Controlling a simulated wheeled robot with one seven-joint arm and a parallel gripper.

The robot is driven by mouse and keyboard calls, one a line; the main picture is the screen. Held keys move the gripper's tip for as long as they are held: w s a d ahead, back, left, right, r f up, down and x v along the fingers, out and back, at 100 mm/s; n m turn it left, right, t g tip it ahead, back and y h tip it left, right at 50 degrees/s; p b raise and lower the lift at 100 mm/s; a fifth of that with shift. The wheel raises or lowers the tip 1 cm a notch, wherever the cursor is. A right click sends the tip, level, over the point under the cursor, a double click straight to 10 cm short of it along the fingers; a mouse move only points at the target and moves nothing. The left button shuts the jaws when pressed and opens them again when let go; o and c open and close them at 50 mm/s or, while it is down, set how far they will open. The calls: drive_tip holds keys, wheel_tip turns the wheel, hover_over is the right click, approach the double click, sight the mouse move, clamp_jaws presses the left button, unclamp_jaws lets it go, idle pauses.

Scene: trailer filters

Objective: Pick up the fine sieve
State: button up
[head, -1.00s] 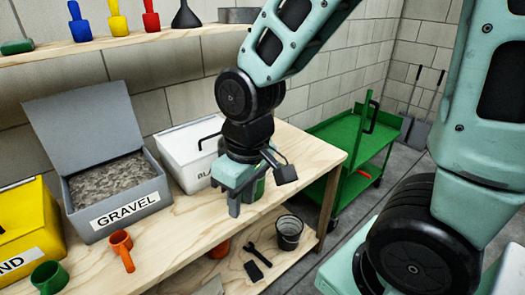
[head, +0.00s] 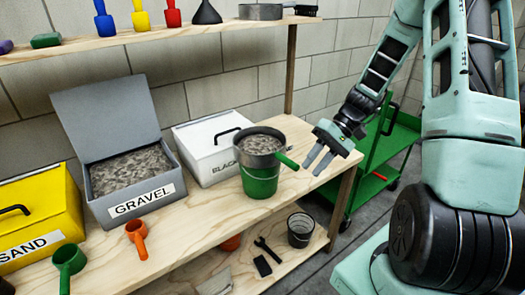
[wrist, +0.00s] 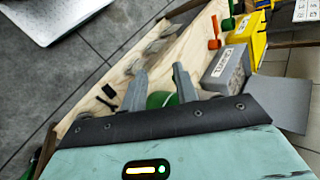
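A round grey sieve (head: 260,160) with a green handle (head: 286,160) rests on top of a green bucket (head: 259,181) on the workbench and holds grey gravel. Another round grey pan or sieve (head: 260,12) sits on the upper shelf. I cannot tell which is the fine one. My gripper (head: 315,160) is open and empty, just right of the green handle, with its fingers pointing down and left. In the wrist view its two fingers (wrist: 158,88) are apart, and a green part, probably the bucket or handle, shows between them.
A gravel bin (head: 133,191), a yellow sand bin (head: 38,225) and a white lidded bin (head: 207,155) stand on the bench. Green (head: 68,262) and orange (head: 137,236) scoops lie in front. A green cart (head: 385,150) stands at the right.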

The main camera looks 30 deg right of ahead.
drive_tip(key=w+d+r+m+t+y, duration=0.1)
drive_tip(key=w+d+m+t+y, duration=0.1)
drive_tip(key=d+t+y, duration=0.6)
drive_tip(key=h+p, duration=0.3)
drive_tip(key=h, duration=0.1)
approach(280, 157)
drive_tip(key=w+a+f, duration=0.2)
drive_tip(key=w+a, duration=0.1)
drive_tip(key=w, duration=0.1)
drive_tip(key=a, duration=0.1)
drive_tip(key=w+a+p, duration=0.1)
drive_tip(key=a+p, duration=0.1)
drive_tip(key=shift+w+a+f+g+y, duration=0.25)
drive_tip(key=shift+a+f+g+y, duration=0.05)
drive_tip(key=shift+w+a+f, duration=0.2)
drive_tip(key=shift+w+a, duration=0.1)
drive_tip(key=shift+a, duration=0.2)
clamp_jaws()
